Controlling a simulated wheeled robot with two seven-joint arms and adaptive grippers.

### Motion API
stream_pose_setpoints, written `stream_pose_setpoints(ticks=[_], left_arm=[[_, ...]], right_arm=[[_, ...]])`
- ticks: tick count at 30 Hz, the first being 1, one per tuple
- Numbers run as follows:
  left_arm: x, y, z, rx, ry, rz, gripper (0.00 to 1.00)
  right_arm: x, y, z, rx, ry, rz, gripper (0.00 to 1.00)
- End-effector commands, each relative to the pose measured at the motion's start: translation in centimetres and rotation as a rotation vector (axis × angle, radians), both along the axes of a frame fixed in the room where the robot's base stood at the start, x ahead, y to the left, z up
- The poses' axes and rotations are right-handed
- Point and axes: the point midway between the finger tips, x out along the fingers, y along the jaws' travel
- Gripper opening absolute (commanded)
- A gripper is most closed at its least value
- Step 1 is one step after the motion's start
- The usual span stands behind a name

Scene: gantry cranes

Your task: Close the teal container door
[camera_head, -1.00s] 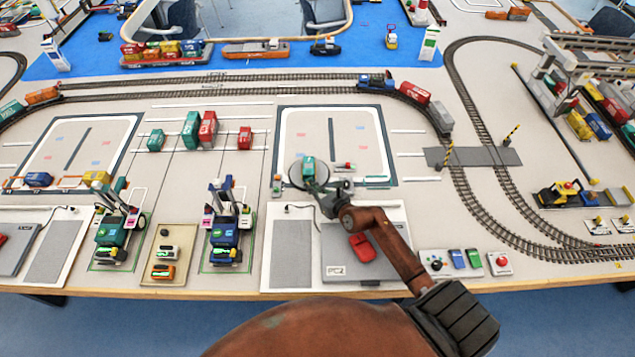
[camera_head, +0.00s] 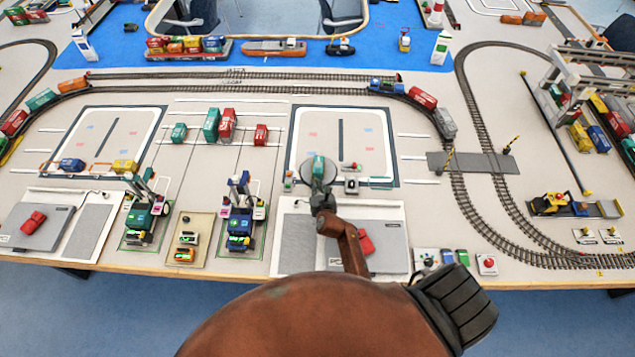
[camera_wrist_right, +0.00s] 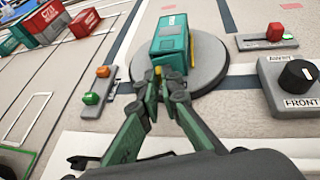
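The teal container (camera_head: 318,166) sits on a round grey turntable in the head view. In the right wrist view the teal container (camera_wrist_right: 172,40) stands on the grey disc (camera_wrist_right: 208,65), its near end toward me. A thin yellow strip (camera_wrist_right: 192,48) shows along its right side; I cannot tell how far the door stands open. My right gripper (camera_wrist_right: 165,76) has its fingertips together, right at the container's near end, hiding part of it. I cannot tell whether they touch it. In the head view the right gripper (camera_head: 321,188) is just in front of the turntable. My left gripper is not in view.
A box with a black knob marked FRONT (camera_wrist_right: 293,84) stands right of the disc, with a red-topped slider (camera_wrist_right: 270,36) behind it. Other red and teal containers (camera_head: 220,125) stand on lanes further left.

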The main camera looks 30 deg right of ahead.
Motion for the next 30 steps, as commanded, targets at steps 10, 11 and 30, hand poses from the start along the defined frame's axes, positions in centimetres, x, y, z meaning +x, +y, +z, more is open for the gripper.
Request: stream_pose_setpoints(ticks=[10,11,30], left_arm=[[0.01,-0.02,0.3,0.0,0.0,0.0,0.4],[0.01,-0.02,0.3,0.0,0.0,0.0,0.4],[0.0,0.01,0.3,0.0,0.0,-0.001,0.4]], right_arm=[[0.11,-0.04,0.07,-0.001,-0.002,-0.016,0.0],[0.11,-0.04,0.07,-0.001,-0.002,-0.016,0.0],[0.09,-0.03,0.06,0.0,-0.001,-0.015,0.23]])
